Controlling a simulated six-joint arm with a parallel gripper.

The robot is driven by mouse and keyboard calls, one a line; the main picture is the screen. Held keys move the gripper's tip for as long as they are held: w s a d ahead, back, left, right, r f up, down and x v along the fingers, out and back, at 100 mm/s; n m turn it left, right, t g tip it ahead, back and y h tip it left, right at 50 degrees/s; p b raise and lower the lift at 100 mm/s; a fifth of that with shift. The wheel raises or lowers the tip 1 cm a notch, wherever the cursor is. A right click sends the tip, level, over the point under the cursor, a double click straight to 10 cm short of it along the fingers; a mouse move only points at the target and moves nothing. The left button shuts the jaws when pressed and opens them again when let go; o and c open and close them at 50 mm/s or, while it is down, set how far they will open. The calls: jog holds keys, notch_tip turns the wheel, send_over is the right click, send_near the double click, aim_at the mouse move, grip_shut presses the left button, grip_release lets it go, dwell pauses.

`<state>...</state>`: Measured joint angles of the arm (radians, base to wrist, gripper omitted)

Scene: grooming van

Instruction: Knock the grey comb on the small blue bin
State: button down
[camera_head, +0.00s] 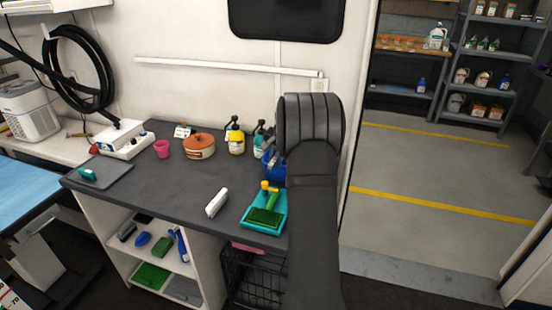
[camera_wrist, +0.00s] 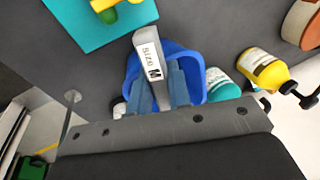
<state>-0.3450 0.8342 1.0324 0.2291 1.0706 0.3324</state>
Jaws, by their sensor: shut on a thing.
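My gripper (camera_wrist: 161,82) shows in the wrist view, its two blue-grey fingers shut on a light grey piece, which I take for the grey comb (camera_wrist: 150,48). Its near face carries a "Size M" label. The small blue bin (camera_wrist: 194,60) is behind the fingers and the held comb in the wrist view, its rim showing on both sides. I cannot tell whether the comb touches it. In the head view the bin (camera_head: 270,165) stands at the worktop's right end, partly hidden by my arm.
Next to the bin stand a teal bottle (camera_head: 259,146) and a yellow pump bottle (camera_head: 237,142). A teal tray (camera_head: 249,227) with a green and yellow brush lies in front. A white block (camera_head: 217,202) lies left of it. The worktop's middle (camera_head: 180,185) is clear.

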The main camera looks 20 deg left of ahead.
jog(key=shift+r, duration=3.5)
